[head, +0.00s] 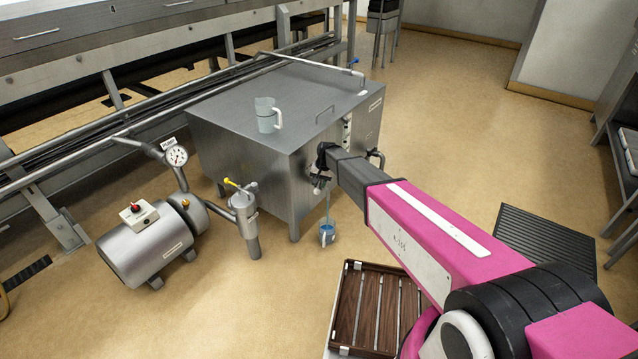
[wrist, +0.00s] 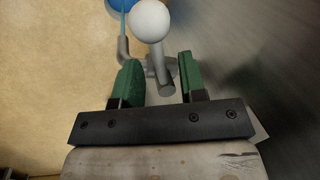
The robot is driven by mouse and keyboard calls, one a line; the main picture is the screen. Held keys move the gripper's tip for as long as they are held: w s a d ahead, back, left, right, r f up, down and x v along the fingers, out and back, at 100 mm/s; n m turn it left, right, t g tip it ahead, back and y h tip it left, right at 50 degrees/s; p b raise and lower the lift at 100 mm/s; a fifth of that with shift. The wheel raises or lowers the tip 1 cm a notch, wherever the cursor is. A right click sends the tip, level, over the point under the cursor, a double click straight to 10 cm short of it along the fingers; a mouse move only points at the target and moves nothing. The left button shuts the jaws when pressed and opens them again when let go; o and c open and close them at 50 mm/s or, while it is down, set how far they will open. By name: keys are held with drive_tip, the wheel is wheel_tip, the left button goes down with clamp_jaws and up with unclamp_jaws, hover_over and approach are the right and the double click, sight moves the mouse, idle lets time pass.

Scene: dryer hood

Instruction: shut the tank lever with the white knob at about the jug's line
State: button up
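The grey metal tank (head: 245,130) stands mid-scene. In the wrist view, the white knob (wrist: 149,20) sits just beyond my fingertips, its grey lever stem (wrist: 163,75) running between them. My gripper (wrist: 158,66) has two green fingers apart, with gaps beside the stem. The jug's line is too small to read.
A clear jug (head: 268,117) stands on the tank top. A pump (head: 150,245) and a yellow-handled valve (head: 240,190) are at left. A slatted wooden rack (head: 375,305) lies in front. A dark floor mat (head: 545,240) is at right. Floor beyond the tank is clear.

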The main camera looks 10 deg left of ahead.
wheel_tip(320, 180, up, 11)
drive_tip(key=d, duration=0.2)
drive_tip(key=shift+f, duration=0.15)
idle(0.3)
drive_tip(key=shift+w, duration=0.1)
drive_tip(key=f, duration=0.3)
drive_tip(key=a+f, duration=0.1)
drive_tip(key=f, duration=0.3)
drive_tip(key=a+f, duration=0.1)
drive_tip(key=f, duration=0.2)
drive_tip(key=shift+f, duration=0.35)
clamp_jaws()
